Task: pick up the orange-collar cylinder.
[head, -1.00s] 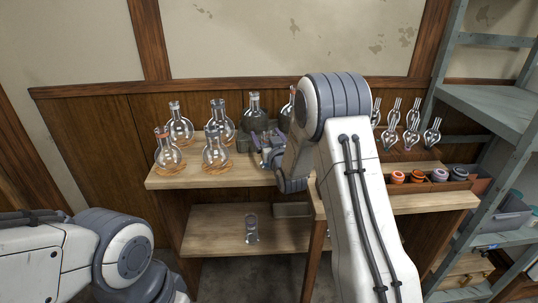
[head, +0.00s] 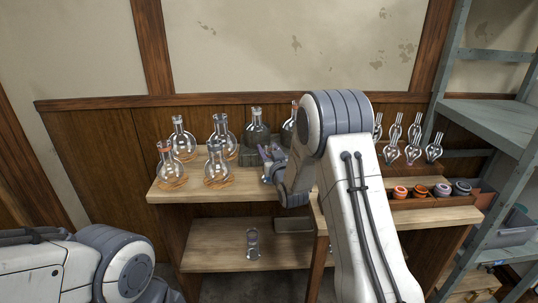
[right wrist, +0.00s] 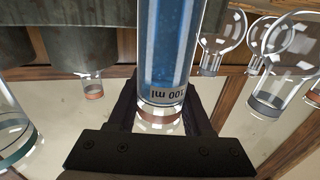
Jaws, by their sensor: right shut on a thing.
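In the right wrist view my right gripper (right wrist: 165,88) is shut on a clear cylinder (right wrist: 170,50) holding blue liquid. An upside-down "100 ml" mark and an orange-brown collar (right wrist: 160,113) show on it, the collar between the dark fingers. In the head view my right gripper (head: 270,160) is at the upper shelf, right of the round flasks; the held cylinder is small and partly hidden there. Another clear cylinder (head: 253,243) stands on the lower shelf; its collar colour is unclear. My left arm enters at lower left, its gripper out of view.
Several round flasks (head: 218,170) stand on cork rings on the upper shelf (head: 190,193). A grey block (head: 257,155) is behind my gripper. Coloured rings (head: 420,190) sit in a tray at right, below hanging glass bulbs (head: 412,140). A grey rack (head: 490,110) stands far right.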

